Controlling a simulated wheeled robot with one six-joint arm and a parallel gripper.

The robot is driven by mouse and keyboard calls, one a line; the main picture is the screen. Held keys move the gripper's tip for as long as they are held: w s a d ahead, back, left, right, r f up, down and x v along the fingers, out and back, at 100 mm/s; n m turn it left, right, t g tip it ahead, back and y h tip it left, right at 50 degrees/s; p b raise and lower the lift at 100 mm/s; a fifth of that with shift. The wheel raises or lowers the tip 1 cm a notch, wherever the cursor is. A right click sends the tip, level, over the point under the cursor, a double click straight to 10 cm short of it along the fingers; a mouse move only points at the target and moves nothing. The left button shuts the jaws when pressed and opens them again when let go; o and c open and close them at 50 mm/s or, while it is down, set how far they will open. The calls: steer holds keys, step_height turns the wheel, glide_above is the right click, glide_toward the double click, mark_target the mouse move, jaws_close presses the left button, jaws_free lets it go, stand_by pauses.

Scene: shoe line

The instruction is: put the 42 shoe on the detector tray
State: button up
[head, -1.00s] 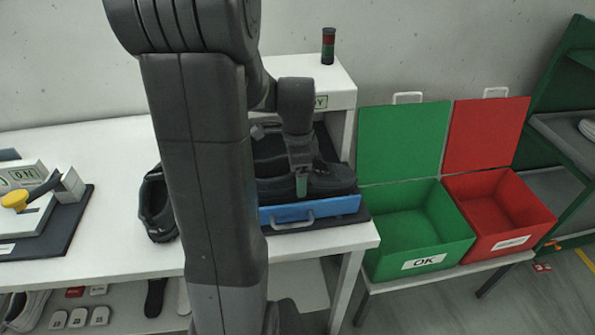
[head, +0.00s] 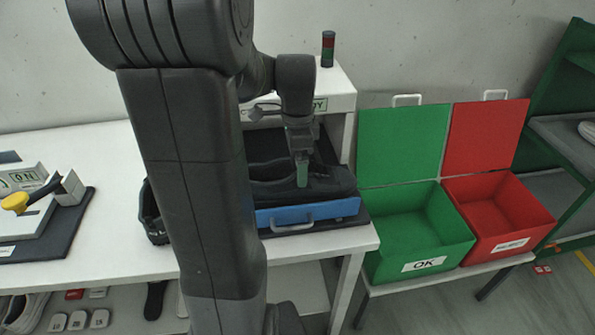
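A dark shoe (head: 335,184) lies lengthwise over the blue detector tray (head: 335,209), which has a grey handle at its front. My gripper (head: 302,173) is at this shoe, pointing down; one green-tipped finger shows against the shoe's upper. The other finger is hidden, so I cannot tell whether it is shut on the shoe. I also cannot tell whether the sole rests fully on the tray. A second dark shoe (head: 152,222) stands on the white table to the left, mostly behind my arm. No size number is readable on either shoe.
A green OK bin (head: 415,232) and a red bin (head: 500,215) stand right of the table, lids up. A signal light (head: 328,49) tops the white detector housing (head: 340,88). A device with a yellow knob (head: 15,202) is at left. My arm blocks the middle.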

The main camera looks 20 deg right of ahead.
step_height(320, 180, up, 7)
steer(key=shift+f, duration=0.1)
